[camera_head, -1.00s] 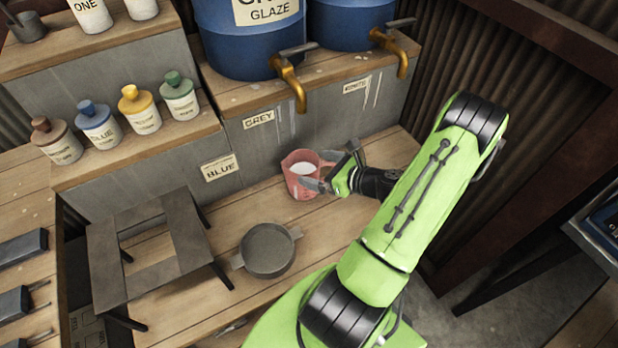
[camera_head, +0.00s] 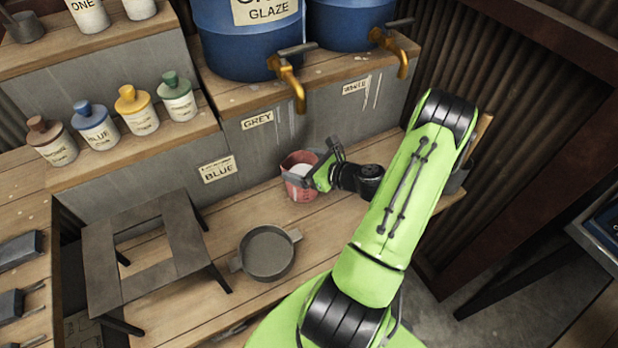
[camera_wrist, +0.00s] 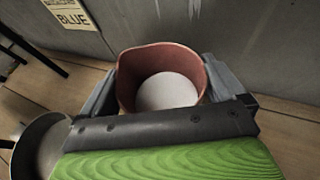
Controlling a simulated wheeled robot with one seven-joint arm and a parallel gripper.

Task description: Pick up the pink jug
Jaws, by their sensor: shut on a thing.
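The pink jug (camera_head: 299,188) stands upright on the wooden bench below the grey tap, in front of the grey wall. It also shows in the wrist view (camera_wrist: 127,82), with white contents inside. My gripper (camera_head: 304,176) reaches it from the right and is shut on the jug, one finger on each side of its body in the wrist view (camera_wrist: 160,90).
A grey two-handled pan (camera_head: 266,254) sits on the bench at front left of the jug. A dark metal stand (camera_head: 100,262) is further left. Blue glaze barrels (camera_head: 240,50) with brass taps (camera_head: 291,82) stand on the shelf above. Bottles (camera_head: 133,108) line the left shelf.

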